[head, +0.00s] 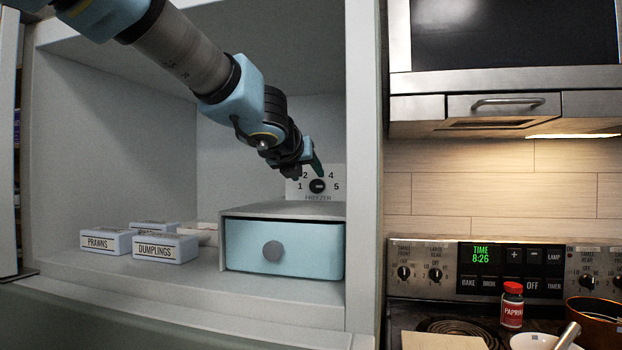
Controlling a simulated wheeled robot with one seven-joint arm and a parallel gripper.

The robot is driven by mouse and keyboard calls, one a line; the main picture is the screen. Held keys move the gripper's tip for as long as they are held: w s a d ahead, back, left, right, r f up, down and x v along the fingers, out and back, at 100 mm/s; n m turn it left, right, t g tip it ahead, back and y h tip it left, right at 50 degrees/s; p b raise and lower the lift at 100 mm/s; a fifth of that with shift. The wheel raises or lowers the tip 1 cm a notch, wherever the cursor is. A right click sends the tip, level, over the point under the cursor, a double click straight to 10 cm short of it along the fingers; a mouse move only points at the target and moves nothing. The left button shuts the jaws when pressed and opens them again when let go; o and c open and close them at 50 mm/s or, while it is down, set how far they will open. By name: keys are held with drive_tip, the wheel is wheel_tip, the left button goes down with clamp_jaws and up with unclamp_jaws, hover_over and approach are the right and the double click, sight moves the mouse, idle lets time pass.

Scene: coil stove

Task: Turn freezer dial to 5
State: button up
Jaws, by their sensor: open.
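The freezer dial (317,186) is a small round black knob on a pale plate marked FREEZER, on the back wall of the compartment above the drawer box. The numbers 1, 2, 4 and 5 show around it; the place between 2 and 4 is hidden by my gripper. A light mark on the knob appears to lie toward the right, the side of the 5, but it is too small to be sure. My gripper (311,168) reaches in from the upper left, open, with its fingertips just above the dial in the picture. I cannot tell whether they touch it.
A drawer box (315,250) with a grey knob stands below the dial. Labelled boxes, PRAWNS (105,242) and DUMPLINGS (165,248) among them, sit at left. The compartment's right wall (361,180) is close to the dial. A stove panel (515,270) lies further right.

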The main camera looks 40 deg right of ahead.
drive_tip(key=v, duration=0.2)
drive_tip(key=shift+s+a+r, duration=0.1)
drive_tip(key=shift+s+a, duration=0.1)
drive_tip(key=shift+a, duration=0.05)
drive_tip(key=shift+a, duration=0.1)
idle(0.4)
